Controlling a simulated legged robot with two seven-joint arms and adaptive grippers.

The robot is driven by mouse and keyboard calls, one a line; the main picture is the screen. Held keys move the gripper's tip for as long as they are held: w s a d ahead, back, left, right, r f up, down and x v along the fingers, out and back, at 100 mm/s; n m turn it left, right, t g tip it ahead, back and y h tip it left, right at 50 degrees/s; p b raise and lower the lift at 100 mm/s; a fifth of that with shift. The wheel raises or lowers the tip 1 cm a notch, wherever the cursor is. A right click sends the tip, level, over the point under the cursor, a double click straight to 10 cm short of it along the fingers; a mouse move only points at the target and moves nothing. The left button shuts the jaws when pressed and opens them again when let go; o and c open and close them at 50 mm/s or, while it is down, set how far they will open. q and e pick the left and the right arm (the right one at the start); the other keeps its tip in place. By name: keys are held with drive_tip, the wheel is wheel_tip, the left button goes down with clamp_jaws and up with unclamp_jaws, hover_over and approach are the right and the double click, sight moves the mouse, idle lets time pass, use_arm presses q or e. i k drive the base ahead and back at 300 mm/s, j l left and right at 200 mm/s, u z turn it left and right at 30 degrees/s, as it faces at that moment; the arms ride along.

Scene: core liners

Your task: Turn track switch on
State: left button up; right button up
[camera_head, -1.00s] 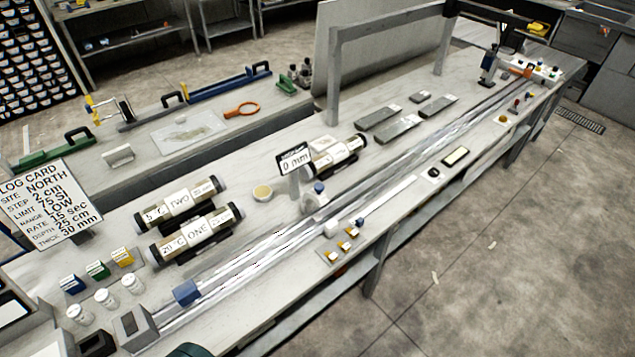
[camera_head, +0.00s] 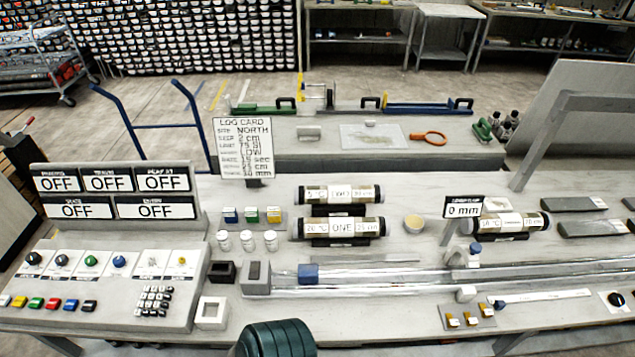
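A grey sloped control panel (camera_head: 115,285) stands at the left end of the bench. Its upper row holds several knobs, including black (camera_head: 62,259), green (camera_head: 91,260) and blue (camera_head: 119,261) ones. Their small labels are too blurred to read, so I cannot tell which is the track switch. A display board (camera_head: 117,194) behind the panel has several windows, all reading OFF; their small titles are hard to read. A long clear rail track (camera_head: 400,284) runs right from a grey end block (camera_head: 256,278), with a blue block (camera_head: 308,273) on it. Neither gripper shows.
Coloured push buttons (camera_head: 53,304) and a keypad (camera_head: 154,301) sit low on the panel. White jars (camera_head: 247,241), a log card (camera_head: 244,147) and core tubes (camera_head: 341,228) stand to its right. A dark green rounded part (camera_head: 277,338) shows at the bottom edge.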

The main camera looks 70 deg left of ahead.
sight(33, 258)
drive_tip(key=u, duration=3.8)
